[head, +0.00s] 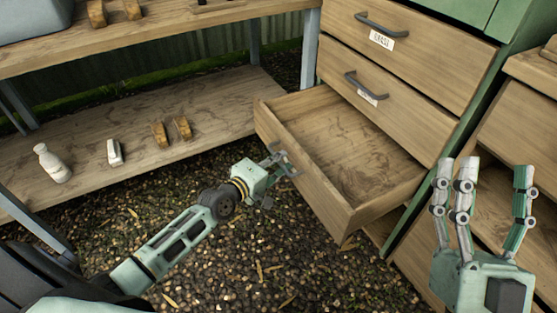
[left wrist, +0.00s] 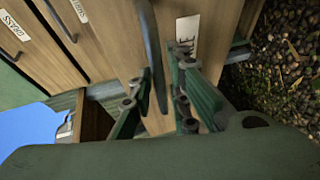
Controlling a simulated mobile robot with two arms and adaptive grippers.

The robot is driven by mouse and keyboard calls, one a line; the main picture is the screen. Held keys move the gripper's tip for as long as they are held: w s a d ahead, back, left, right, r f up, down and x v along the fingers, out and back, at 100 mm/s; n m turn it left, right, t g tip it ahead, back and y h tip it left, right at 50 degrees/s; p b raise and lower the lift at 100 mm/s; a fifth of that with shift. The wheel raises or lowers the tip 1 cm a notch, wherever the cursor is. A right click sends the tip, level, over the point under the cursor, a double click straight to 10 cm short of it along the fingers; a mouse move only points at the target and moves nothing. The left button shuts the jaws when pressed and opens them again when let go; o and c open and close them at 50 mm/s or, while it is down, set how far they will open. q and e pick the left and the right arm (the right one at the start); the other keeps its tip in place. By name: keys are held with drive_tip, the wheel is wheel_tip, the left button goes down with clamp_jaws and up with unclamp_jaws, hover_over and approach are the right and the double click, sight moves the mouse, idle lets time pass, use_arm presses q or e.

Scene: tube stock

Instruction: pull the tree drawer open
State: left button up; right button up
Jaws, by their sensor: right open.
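The lowest drawer (head: 345,140) of the wooden cabinet is pulled well out in the head view, and its inside looks empty. Its front shows in the left wrist view with a dark bar handle (left wrist: 153,60) and a partly hidden white label (left wrist: 187,38) that ends in "EE". My left gripper (head: 280,162) is at this drawer's front, its fingers on both sides of the handle and closed on it. The fingers also show in the left wrist view (left wrist: 165,85). My right gripper (head: 490,172) is raised at the lower right, open and empty, apart from the drawer.
Two shut drawers, the upper (head: 400,45) and the middle (head: 375,85), sit above the open one. A workbench shelf (head: 90,155) at the left holds a white bottle (head: 52,163), a small white item (head: 115,152) and brown blocks (head: 160,134). Gravel ground (head: 240,265) lies in front.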

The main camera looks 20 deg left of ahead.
use_arm(q)
drive_tip(key=shift+o, duration=0.9)
drive_tip(key=shift+s, duration=0.1)
drive_tip(key=v, duration=1.1)
drive_tip(key=shift+s, duration=0.4)
drive_tip(key=shift+a+r, duration=0.1)
drive_tip(key=shift+r, duration=0.05)
